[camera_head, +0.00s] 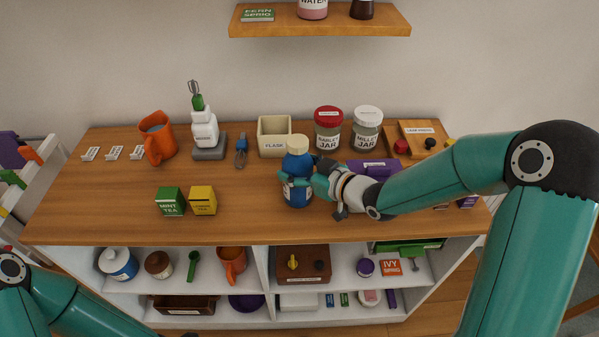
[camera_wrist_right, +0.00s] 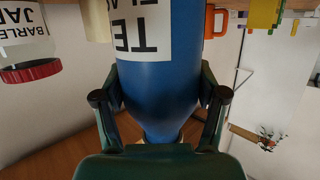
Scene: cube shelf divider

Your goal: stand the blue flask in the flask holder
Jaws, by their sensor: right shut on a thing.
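The blue flask (camera_head: 298,160) has a tan cap and a white label and stands upright over the wooden counter in the head view. I cannot tell whether its base touches the counter. My right gripper (camera_head: 296,183) is shut around its body, coming in from the right. In the right wrist view the flask (camera_wrist_right: 160,85) fills the space between the two fingers (camera_wrist_right: 160,105). The flask holder (camera_head: 273,137), a cream open box marked FLASK, stands just behind and left of the flask. It looks empty, though the flask's top is close to its right edge.
A barley jar (camera_head: 328,129) and a millet jar (camera_head: 366,130) stand right of the holder. Green (camera_head: 170,201) and yellow (camera_head: 203,200) tea boxes are near the front. The counter between them is clear.

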